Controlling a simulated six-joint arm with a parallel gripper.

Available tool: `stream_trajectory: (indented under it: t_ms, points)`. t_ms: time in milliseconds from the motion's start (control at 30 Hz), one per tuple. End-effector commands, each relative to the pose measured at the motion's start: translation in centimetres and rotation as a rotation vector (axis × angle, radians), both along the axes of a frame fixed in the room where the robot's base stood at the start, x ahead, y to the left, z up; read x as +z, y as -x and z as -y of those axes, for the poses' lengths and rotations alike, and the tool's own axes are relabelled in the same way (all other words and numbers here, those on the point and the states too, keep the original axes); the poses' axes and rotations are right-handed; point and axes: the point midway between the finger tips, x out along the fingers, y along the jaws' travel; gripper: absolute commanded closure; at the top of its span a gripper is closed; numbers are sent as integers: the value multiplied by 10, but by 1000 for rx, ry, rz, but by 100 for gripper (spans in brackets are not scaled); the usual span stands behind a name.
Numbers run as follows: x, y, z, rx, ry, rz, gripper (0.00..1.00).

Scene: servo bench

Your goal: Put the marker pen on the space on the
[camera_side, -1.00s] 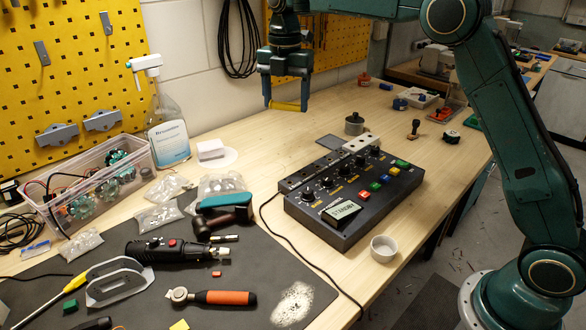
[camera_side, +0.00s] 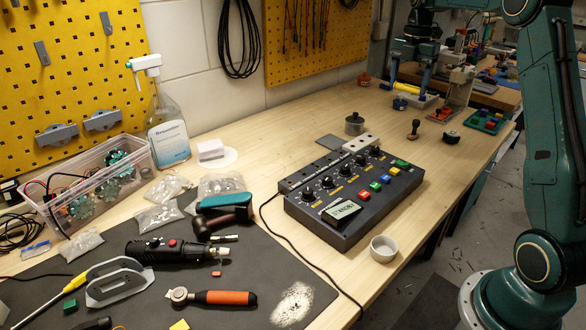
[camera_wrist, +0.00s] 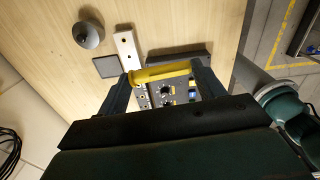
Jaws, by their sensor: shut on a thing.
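A yellow marker pen (camera_side: 406,88) is held level across my gripper (camera_side: 410,84), high at the back of the bench in the side view. In the wrist view the pen (camera_wrist: 160,73) lies crosswise between the two fingers of my gripper (camera_wrist: 163,77), which are shut on it. Behind the pen, the wrist view shows part of a black control box (camera_wrist: 180,92). The side view shows this box (camera_side: 300,212) whole, with knobs, coloured buttons and a small display. The pen is clear of the box. The task line breaks off, so I cannot tell which space it names.
A stamp (camera_side: 413,129) and a green tray (camera_side: 487,121) are to the right. A small white bowl (camera_side: 384,249) stands in front. Bare wood (camera_side: 275,125) lies back left.

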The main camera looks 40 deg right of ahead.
Motion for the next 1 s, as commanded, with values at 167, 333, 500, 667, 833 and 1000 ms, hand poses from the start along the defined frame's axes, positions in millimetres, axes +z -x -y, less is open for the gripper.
stream_trajectory:
  t_ms: [167,333,500,667,833,1000]
  points:
    - [-1,31,33,-52,0,0,53]
    - [-1,45,46,-73,0,0,53]
    - [-1,48,48,-77,0,0,53]
    - [-6,48,48,-76,-2,-2,53]
    - [-24,48,48,-76,-3,-3,53]
    - [-55,48,47,-76,-4,-4,53]
